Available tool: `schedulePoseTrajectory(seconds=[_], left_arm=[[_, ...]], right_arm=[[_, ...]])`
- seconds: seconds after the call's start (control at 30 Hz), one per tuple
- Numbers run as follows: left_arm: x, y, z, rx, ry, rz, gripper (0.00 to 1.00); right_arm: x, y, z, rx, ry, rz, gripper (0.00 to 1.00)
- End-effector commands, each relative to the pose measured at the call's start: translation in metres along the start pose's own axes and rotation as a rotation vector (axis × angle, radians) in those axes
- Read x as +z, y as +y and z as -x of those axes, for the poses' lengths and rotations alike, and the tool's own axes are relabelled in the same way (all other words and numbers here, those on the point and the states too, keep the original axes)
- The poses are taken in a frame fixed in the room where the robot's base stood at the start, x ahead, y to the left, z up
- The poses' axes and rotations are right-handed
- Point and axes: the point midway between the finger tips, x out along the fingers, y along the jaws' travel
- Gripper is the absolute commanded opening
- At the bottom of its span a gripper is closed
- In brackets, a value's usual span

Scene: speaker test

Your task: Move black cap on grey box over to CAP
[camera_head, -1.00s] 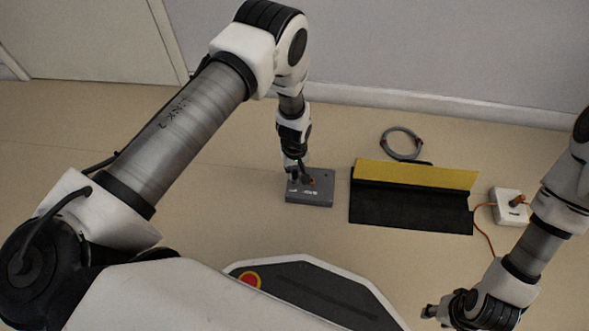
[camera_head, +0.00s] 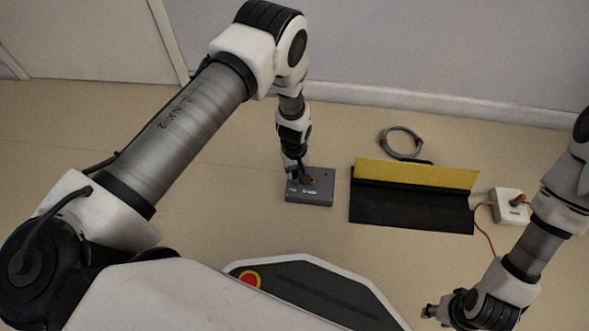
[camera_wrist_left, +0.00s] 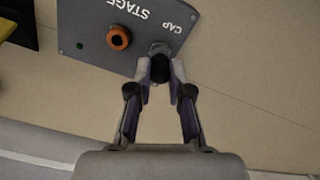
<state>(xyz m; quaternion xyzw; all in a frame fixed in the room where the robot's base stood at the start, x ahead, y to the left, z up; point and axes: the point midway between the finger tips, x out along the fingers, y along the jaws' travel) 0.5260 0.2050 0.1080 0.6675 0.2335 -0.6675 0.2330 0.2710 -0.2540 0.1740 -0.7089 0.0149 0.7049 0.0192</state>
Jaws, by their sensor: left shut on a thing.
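The grey box (camera_head: 322,199) lies on the floor left of the black and yellow piece in the head view. In the left wrist view the box (camera_wrist_left: 90,38) carries the printed words STAGE and CAP, an orange ring-shaped fitting (camera_wrist_left: 118,38) by STAGE, and a grey round seat (camera_wrist_left: 160,48) by CAP. My left gripper (camera_head: 302,178) is over the box. In the left wrist view its fingers (camera_wrist_left: 160,72) are shut on the black cap (camera_wrist_left: 160,68), at the edge of the CAP seat; I cannot tell whether they touch. My right gripper (camera_head: 430,312) is low at the right, its opening unclear.
A black and yellow folded piece (camera_head: 412,205) stands right of the box. Behind it lies a coiled grey cable (camera_head: 401,155). A white box (camera_head: 509,214) with an orange cable is farther right, near my right arm. The floor left of the grey box is clear.

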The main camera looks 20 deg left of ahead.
Motion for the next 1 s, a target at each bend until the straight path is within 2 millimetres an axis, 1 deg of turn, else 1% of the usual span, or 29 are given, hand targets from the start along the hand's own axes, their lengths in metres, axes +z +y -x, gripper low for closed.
schedulePoseTrajectory(seconds=[0.63,0.67,0.7,0.73,1.0], left_arm=[[0.0,0.0,-0.013,0.0,0.0,0.0,0.05],[0.0,0.0,-0.013,0.0,0.0,0.0,0.23],[0.0,0.0,-0.012,0.0,0.0,0.0,0.37],[0.0,0.0,-0.012,0.0,0.0,0.0,0.47],[0.0,0.0,-0.012,0.0,0.0,0.0,0.48]], right_arm=[[0.0,0.0,-0.01,0.0,0.0,0.0,0.4],[0.0,0.0,-0.01,0.0,0.0,0.0,0.4],[0.0,0.0,-0.009,0.0,0.0,0.0,0.4],[0.0,0.0,-0.009,0.0,0.0,0.0,0.4],[0.0,0.0,-0.009,0.0,0.0,0.0,0.4]])
